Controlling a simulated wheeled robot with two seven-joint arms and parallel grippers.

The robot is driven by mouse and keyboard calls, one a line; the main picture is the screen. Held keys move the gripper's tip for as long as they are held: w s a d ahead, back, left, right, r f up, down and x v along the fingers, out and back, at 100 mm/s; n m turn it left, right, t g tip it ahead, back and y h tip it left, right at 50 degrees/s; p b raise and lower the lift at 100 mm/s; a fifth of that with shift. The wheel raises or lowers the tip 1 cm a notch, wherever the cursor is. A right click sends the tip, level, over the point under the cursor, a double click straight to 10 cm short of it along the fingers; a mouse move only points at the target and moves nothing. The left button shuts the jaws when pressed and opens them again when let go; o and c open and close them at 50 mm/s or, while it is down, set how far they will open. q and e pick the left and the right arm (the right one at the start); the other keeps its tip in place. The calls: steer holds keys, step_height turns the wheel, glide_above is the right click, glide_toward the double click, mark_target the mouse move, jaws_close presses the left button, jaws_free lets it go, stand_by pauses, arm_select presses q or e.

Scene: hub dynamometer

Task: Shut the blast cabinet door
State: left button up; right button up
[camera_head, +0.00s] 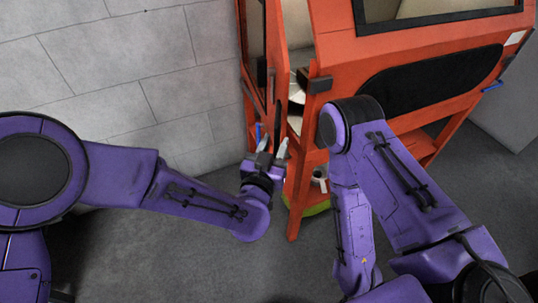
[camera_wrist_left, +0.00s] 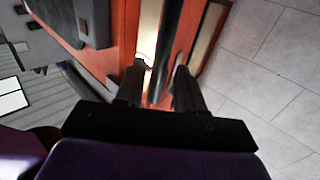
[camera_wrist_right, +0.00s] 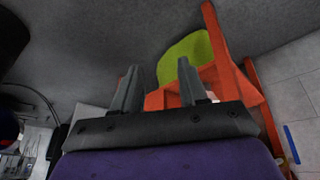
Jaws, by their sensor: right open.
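The orange blast cabinet (camera_head: 415,55) stands at the top right in the head view. Its door (camera_head: 275,45) is at the cabinet's left end, seen nearly edge-on and standing ajar, with a gap showing the inside. My left gripper (camera_head: 272,147) is at the lower part of the door. In the left wrist view its fingers (camera_wrist_left: 160,85) are apart, with a dark upright bar (camera_wrist_left: 170,50) on the door between them; I cannot tell whether they touch it. My right gripper (camera_wrist_right: 158,85) is open and empty, low near the cabinet's legs; the head view hides it.
A lime-green object (camera_wrist_right: 185,55) lies under the stand. A grey block wall (camera_head: 120,70) is behind, left of the door. The grey floor between my arms is clear.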

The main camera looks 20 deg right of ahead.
arm_select(q)
steer(key=b+v, duration=0.1)
steer(key=v, duration=0.8)
